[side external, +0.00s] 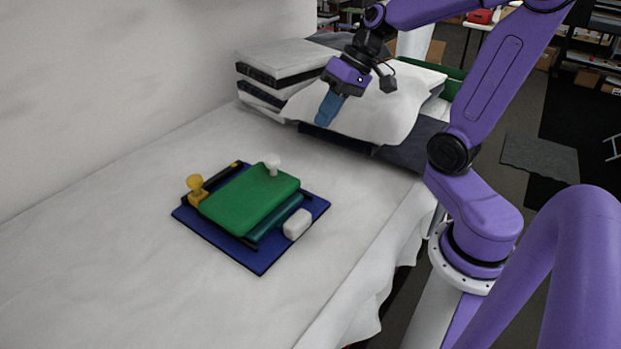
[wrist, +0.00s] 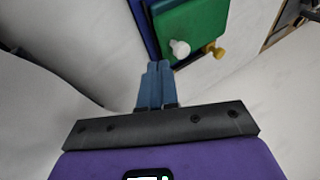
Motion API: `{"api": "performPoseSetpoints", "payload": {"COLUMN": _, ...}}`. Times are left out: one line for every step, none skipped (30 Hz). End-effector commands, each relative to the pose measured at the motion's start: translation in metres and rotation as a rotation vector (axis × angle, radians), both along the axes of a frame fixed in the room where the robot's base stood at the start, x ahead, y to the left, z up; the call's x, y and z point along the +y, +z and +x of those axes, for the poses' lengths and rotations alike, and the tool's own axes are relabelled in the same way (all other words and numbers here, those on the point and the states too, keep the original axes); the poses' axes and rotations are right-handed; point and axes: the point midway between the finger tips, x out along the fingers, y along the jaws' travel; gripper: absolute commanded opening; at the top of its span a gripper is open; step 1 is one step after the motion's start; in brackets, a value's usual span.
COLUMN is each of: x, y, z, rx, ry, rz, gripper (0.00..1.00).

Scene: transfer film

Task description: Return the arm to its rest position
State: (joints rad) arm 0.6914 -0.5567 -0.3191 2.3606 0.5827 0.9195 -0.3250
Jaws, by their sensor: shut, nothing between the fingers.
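My gripper (side external: 326,112) has blue fingers and a purple body. It is raised over the bed, in front of the stacked bedding at the back, apart from the board. In the wrist view the fingers (wrist: 154,68) are together with nothing between them. A dark blue board (side external: 262,262) lies on the white sheet. On it sits a green panel (side external: 248,203) with a white knob (side external: 272,165). A yellow knob (side external: 196,187) stands at its left edge and a white block (side external: 297,224) at its right. The green panel also shows at the top of the wrist view (wrist: 190,25).
A white-covered bed (side external: 120,240) fills the left and middle, with clear room around the board. Stacked folded bedding (side external: 285,58) stands at the back, close behind my gripper. A plain wall (side external: 90,80) borders the left. The floor and shelves are at the far right.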

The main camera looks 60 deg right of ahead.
Motion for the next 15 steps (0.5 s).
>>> {"api": "performPoseSetpoints", "payload": {"x": 0.011, "y": -0.005, "z": -0.008, "rx": 0.016, "ry": 0.063, "rz": -0.018, "gripper": 0.0}}
{"api": "performPoseSetpoints", "payload": {"x": 0.017, "y": -0.007, "z": -0.013, "rx": 0.026, "ry": 0.098, "rz": -0.029, "gripper": 0.0}}
{"api": "performPoseSetpoints", "payload": {"x": 0.023, "y": -0.01, "z": -0.02, "rx": 0.036, "ry": 0.145, "rz": -0.048, "gripper": 0.0}}
{"api": "performPoseSetpoints", "payload": {"x": 0.028, "y": -0.013, "z": -0.025, "rx": 0.044, "ry": 0.178, "rz": -0.06, "gripper": 0.0}}
{"api": "performPoseSetpoints", "payload": {"x": 0.033, "y": -0.015, "z": -0.03, "rx": 0.051, "ry": 0.211, "rz": -0.073, "gripper": 0.0}}
{"api": "performPoseSetpoints", "payload": {"x": 0.038, "y": -0.018, "z": -0.037, "rx": 0.059, "ry": 0.257, "rz": -0.092, "gripper": 0.0}}
{"api": "performPoseSetpoints", "payload": {"x": 0.043, "y": -0.02, "z": -0.042, "rx": 0.065, "ry": 0.291, "rz": -0.105, "gripper": 0.0}}
{"api": "performPoseSetpoints", "payload": {"x": 0.046, "y": -0.022, "z": -0.047, "rx": 0.071, "ry": 0.324, "rz": -0.119, "gripper": 0.0}}
{"api": "performPoseSetpoints", "payload": {"x": 0.051, "y": -0.025, "z": -0.055, "rx": 0.076, "ry": 0.37, "rz": -0.138, "gripper": 0.0}}
{"api": "performPoseSetpoints", "payload": {"x": 0.054, "y": -0.027, "z": -0.06, "rx": 0.081, "ry": 0.403, "rz": -0.153, "gripper": 0.0}}
{"api": "performPoseSetpoints", "payload": {"x": 0.057, "y": -0.029, "z": -0.065, "rx": 0.085, "ry": 0.435, "rz": -0.168, "gripper": 0.0}}
{"api": "performPoseSetpoints", "payload": {"x": 0.061, "y": -0.032, "z": -0.073, "rx": 0.087, "ry": 0.481, "rz": -0.188, "gripper": 0.0}}
{"api": "performPoseSetpoints", "payload": {"x": 0.064, "y": -0.034, "z": -0.078, "rx": 0.088, "ry": 0.515, "rz": -0.204, "gripper": 0.0}}
{"api": "performPoseSetpoints", "payload": {"x": 0.067, "y": -0.035, "z": -0.084, "rx": 0.09, "ry": 0.548, "rz": -0.219, "gripper": 0.0}}
{"api": "performPoseSetpoints", "payload": {"x": 0.069, "y": -0.038, "z": -0.091, "rx": 0.091, "ry": 0.593, "rz": -0.241, "gripper": 0.0}}
